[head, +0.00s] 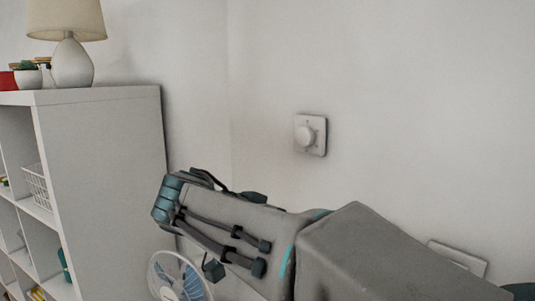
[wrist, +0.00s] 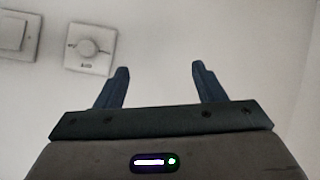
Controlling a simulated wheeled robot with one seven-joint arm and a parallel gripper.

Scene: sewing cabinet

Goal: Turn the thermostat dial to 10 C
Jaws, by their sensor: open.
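The thermostat is a white square plate with a round dial (head: 305,135), mounted on the wall in the head view. In the wrist view the thermostat dial (wrist: 89,48) shows at the upper left, with small markings too fine to read. My gripper (wrist: 160,72) is open and empty in the wrist view, its two dark fingers apart. The dial lies to the left of the fingers and nothing touches it. In the head view my arm is below the thermostat, and the fingertips cannot be made out there.
A white switch plate (wrist: 17,36) is left of the thermostat in the wrist view. A white shelf (head: 105,170) with a lamp (head: 72,62) stands at the left. A fan (head: 178,280) is below, beside my arm.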

